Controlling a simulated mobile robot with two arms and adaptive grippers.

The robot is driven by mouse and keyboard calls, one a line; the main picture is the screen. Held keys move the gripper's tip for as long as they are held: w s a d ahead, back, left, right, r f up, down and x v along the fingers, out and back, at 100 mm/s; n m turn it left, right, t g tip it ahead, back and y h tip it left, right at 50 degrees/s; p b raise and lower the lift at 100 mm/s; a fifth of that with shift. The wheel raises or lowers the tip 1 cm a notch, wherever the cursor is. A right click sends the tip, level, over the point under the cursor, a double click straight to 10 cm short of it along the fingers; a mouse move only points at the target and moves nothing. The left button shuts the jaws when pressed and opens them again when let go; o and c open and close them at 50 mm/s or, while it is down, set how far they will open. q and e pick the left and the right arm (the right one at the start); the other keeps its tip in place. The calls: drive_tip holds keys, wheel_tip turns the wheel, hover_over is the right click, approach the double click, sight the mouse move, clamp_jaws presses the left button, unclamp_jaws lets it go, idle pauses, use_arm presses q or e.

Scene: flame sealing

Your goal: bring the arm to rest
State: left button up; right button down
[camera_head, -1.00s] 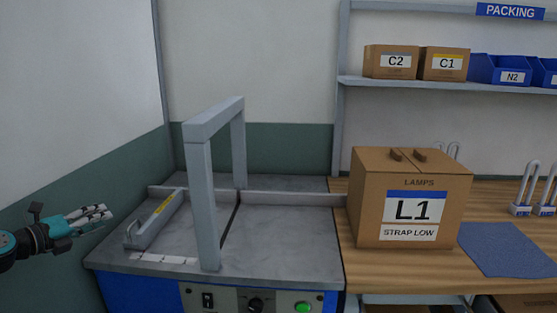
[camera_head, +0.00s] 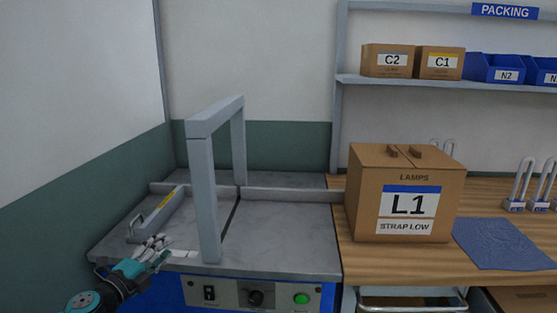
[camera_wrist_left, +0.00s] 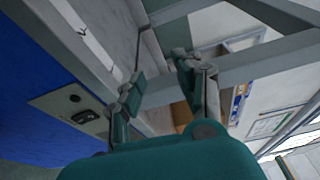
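My left gripper (camera_head: 158,250) is at the front left corner of the grey machine top, in front of the low bar with a yellow label (camera_head: 165,208). In the left wrist view its two fingers (camera_wrist_left: 158,82) stand apart, with nothing between them. I cannot tell whether it touches the machine top. My right gripper is in neither view.
The strapping machine (camera_head: 285,235) has an upright grey arch (camera_head: 203,190) just right of my gripper. A cardboard box marked L1 (camera_head: 365,205) stands on the wooden bench (camera_head: 390,265). A blue mat (camera_head: 500,243) lies right of it. Boxes and blue bins fill the shelf (camera_head: 400,83).

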use_arm(q)
drive_tip(key=s+d+f+n+g+y, duration=0.2)
drive_tip(key=s+d+f+n+y, duration=0.15)
drive_tip(key=s+f+n, duration=0.4)
drive_tip(key=s+d+f+n+g+y, duration=0.2)
drive_tip(key=s+d+f+n+y, duration=0.15)
drive_tip(key=s+f+n, duration=0.45)
drive_tip(key=s+d+f+n+g+h, duration=0.1)
drive_tip(key=s+f+n+g, duration=0.3)
drive_tip(key=s, duration=0.9)
drive_tip(key=s+d+f+n+g, duration=0.15)
drive_tip(key=s+g, duration=0.35)
drive_tip(key=s, duration=0.9)
wheel_tip(320, 180, down, 25)
drive_tip(key=s+g+p, duration=0.1)
drive_tip(key=g+p, duration=0.1)
drive_tip(key=p, duration=0.1)
drive_tip(key=s+a+f+p, duration=0.1)
drive_tip(key=s+a+f, duration=0.1)
drive_tip(key=s+f, duration=0.4)
drive_tip(key=s+a+f, duration=0.1)
drive_tip(key=s+f, duration=0.6)
drive_tip(key=s, duration=0.3)
drive_tip(key=shift+s+a+m+g+p, duration=0.2)
drive_tip(key=shift+a+m+g+p, duration=0.15)
drive_tip(key=shift+m+g, duration=0.05)
